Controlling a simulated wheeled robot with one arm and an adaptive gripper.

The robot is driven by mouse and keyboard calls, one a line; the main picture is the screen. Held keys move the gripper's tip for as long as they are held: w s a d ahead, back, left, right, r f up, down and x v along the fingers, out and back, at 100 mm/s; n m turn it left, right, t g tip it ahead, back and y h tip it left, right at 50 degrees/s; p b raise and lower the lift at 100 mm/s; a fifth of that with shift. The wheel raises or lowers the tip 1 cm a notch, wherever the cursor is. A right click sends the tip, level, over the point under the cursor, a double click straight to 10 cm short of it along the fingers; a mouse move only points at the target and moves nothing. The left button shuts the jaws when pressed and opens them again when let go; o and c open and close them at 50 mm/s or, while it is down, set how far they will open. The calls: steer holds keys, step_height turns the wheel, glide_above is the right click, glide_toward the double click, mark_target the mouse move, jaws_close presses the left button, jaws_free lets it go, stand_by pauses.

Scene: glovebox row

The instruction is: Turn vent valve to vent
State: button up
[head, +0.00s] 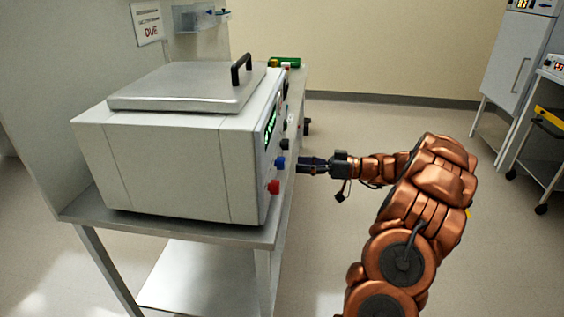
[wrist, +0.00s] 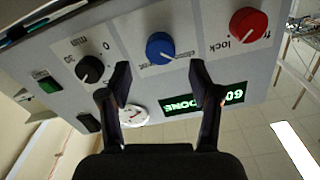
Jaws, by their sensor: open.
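A white box-shaped device (head: 170,150) with a lid and black handle has a panel of knobs on its right side. A blue knob (head: 280,162) sits mid-panel; it also shows in the wrist view (wrist: 160,48). Its label is too small to read, so I cannot tell for sure that it is the vent valve. My gripper (head: 300,164) points at the panel close to the blue knob. In the wrist view my gripper (wrist: 160,76) is open and empty, its fingertips apart on either side of the blue knob's line, with no visible contact.
A red knob (wrist: 248,26) marked "lock" and a black knob (wrist: 90,69) with a minute scale flank the blue one. A lit green display (wrist: 205,100) and a round gauge (wrist: 134,115) are on the panel. Open floor (head: 340,230) lies right of the bench (head: 180,228).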

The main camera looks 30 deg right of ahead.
mark_target(281, 163)
steer(key=x, duration=0.5)
steer(key=shift+w+a, duration=0.15)
steer(key=c, duration=1.1)
